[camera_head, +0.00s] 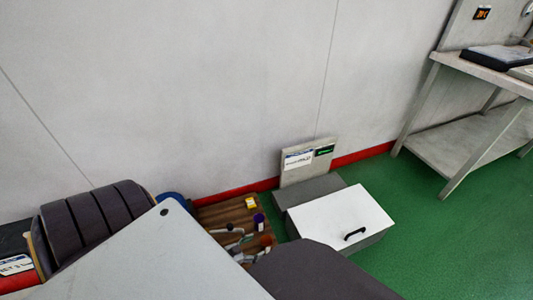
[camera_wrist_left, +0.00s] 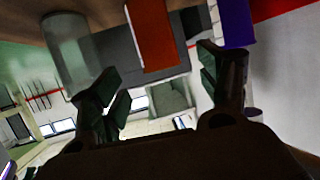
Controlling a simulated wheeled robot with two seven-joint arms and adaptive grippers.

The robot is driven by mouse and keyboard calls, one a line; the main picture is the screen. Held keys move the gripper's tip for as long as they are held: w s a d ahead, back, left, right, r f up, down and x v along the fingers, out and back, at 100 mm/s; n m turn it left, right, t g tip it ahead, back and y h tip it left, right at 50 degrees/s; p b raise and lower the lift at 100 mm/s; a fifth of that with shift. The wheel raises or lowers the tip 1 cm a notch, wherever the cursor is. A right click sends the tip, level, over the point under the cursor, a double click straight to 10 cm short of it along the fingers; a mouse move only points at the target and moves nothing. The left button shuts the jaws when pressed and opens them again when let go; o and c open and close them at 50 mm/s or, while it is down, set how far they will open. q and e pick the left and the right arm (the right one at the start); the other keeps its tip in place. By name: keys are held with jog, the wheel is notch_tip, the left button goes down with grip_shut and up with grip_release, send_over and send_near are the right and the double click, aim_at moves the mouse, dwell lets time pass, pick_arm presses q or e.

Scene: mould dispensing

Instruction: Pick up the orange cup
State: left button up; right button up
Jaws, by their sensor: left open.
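The orange cup (camera_head: 266,240) stands on the brown wooden tabletop (camera_head: 213,217) in the head view, at its near right. My left gripper (camera_head: 243,238) is just left of it, low over the table. In the left wrist view, the orange cup (camera_wrist_left: 151,35) shows in the gap between the two open fingers of my left gripper (camera_wrist_left: 157,66). I see no clear contact between the fingers and the cup. The wrist picture looks upside down, and part of the cup is cut off at its edge. My right gripper is not in view.
A purple cup (camera_head: 258,220) stands close behind the orange one. A clear cylinder (camera_wrist_left: 68,50) is on the cup's other side in the wrist view. A yellow box (camera_head: 251,202) lies farther back. A white-topped box with a black handle (camera_head: 340,217) stands to the right.

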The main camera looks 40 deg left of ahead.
aim_at(271, 239)
pick_arm(q)
jog(key=shift+w+d+f, duration=0.2)
jog(key=shift+w+f, duration=0.1)
jog(key=shift+w, duration=0.5)
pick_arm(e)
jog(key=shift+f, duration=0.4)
pick_arm(q)
jog(key=shift+w+d+f+b, duration=0.1)
jog(key=shift+w+d+b, duration=0.15)
jog(key=shift+w+b, duration=0.45)
jog(key=shift+w+d+f+b, duration=0.1)
jog(key=shift+w+d+b, duration=0.2)
jog(key=shift+w, duration=0.55)
jog(key=shift+b+x, duration=0.5)
jog(key=shift+x, duration=0.5)
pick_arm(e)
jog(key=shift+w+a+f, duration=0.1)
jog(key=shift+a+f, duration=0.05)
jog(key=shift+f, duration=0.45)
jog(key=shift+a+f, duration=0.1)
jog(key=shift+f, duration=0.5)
pick_arm(q)
jog(key=shift+r, duration=0.1)
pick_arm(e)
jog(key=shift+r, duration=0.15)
pick_arm(q)
jog(key=c, duration=1)
